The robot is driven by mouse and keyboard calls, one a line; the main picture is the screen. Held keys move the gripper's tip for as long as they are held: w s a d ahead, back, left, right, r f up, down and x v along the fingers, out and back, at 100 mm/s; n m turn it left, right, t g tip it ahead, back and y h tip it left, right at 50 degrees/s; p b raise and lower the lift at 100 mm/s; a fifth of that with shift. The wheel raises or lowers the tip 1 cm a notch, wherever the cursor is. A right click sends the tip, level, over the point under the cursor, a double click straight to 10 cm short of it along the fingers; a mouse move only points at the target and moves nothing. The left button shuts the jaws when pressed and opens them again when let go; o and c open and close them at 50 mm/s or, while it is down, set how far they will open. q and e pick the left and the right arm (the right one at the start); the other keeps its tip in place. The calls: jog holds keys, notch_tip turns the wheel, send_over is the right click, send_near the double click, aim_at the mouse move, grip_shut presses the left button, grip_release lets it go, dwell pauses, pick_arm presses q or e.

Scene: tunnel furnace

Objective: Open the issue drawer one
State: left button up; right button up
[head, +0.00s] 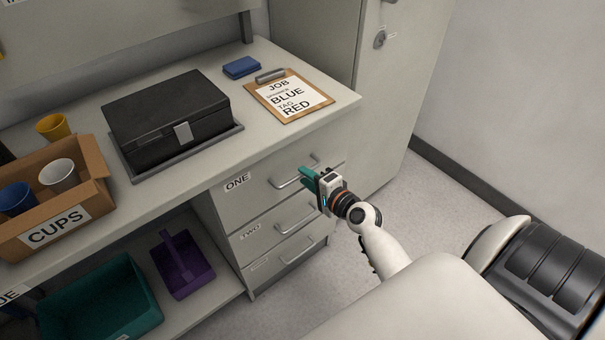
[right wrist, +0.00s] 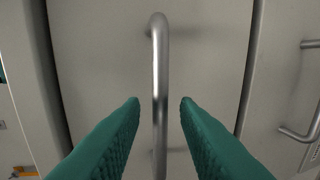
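The drawer labelled ONE (head: 257,182) is the top drawer under the counter, and it is shut. Its bar handle (head: 290,178) is metal; the handle also shows in the right wrist view (right wrist: 160,60). My right gripper (head: 306,174) is at the right end of this handle in the head view. In the right wrist view its green fingers (right wrist: 160,102) are open, one on each side of the handle bar, with a gap on both sides. My left gripper is not in view.
Two more drawers with handles (head: 297,215) lie below. A grey cabinet (head: 385,90) stands to the right. The counter holds a clipboard (head: 263,102), a black box (head: 165,115) and a cardboard box (head: 92,190) of cups. The floor (head: 430,200) before the cabinet is clear.

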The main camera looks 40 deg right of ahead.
jog(key=shift+x, duration=1.25)
grip_shut()
